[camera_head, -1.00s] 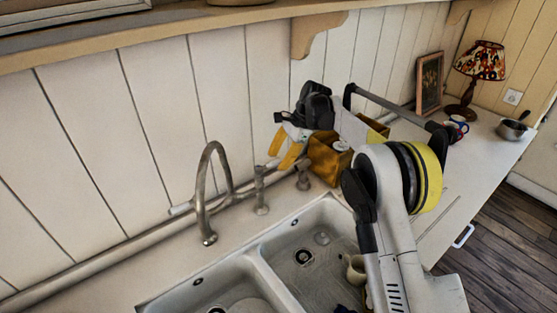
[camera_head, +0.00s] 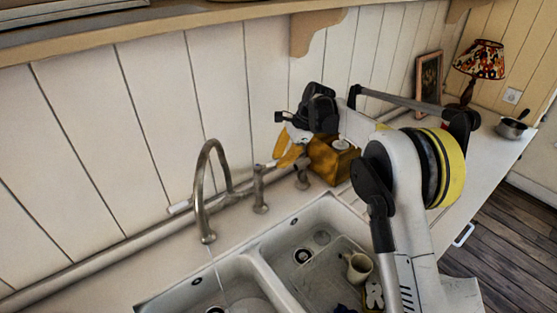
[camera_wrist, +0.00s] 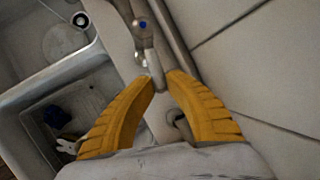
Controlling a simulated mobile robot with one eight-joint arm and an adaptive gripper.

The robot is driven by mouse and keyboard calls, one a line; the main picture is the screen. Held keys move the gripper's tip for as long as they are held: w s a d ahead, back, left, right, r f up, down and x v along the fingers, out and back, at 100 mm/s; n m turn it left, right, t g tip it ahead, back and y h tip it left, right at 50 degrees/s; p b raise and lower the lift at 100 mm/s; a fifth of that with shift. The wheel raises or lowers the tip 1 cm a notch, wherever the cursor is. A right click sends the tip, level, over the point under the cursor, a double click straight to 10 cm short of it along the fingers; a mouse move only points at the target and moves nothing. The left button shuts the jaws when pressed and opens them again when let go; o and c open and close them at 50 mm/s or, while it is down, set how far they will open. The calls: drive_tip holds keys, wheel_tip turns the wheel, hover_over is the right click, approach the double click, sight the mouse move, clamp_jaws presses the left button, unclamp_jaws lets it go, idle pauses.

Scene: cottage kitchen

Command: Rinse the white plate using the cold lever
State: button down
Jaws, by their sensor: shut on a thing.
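The steel tap (camera_head: 200,190) arches over the double sink, and a blue dot on its body (camera_wrist: 143,24) shows in the wrist view. My gripper (camera_head: 279,163) has its yellow fingers at the cold lever (camera_wrist: 156,76) on the tap's right side. In the wrist view the fingertips (camera_wrist: 160,80) close around the lever's end. The white plate (camera_wrist: 64,40) lies in the left basin, and only part of it shows in the head view (camera_head: 248,304). A faint thin line runs below the spout; I cannot tell if it is water.
The right basin (camera_head: 318,275) holds a beige mug (camera_head: 359,267), a pale figure-shaped thing (camera_head: 374,296) and a dark blue item (camera_wrist: 57,117). A brown box-like dispenser (camera_head: 332,160) stands close beside my gripper. A lamp (camera_head: 480,60), picture frame (camera_head: 428,85) and saucepan (camera_head: 512,128) are farther right.

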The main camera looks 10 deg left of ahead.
drive_tip(key=shift+s+d+m+t+h+b, duration=0.15)
drive_tip(key=shift+s+d+m+t+b, duration=0.3)
drive_tip(key=shift+s+m, duration=0.7)
drive_tip(key=shift+s+d+m+t+h+b, duration=0.1)
drive_tip(key=shift+s+m+t+b, duration=0.15)
drive_tip(key=shift+s+m+t, duration=0.85)
drive_tip(key=shift+s+d+m+t+h+b, duration=0.2)
drive_tip(key=shift+s+m+b, duration=0.2)
drive_tip(key=shift+m, duration=1.35)
drive_tip(key=c, duration=1.3)
unclamp_jaws()
drive_tip(key=shift+a+f, duration=0.1)
drive_tip(key=v, duration=1.2)
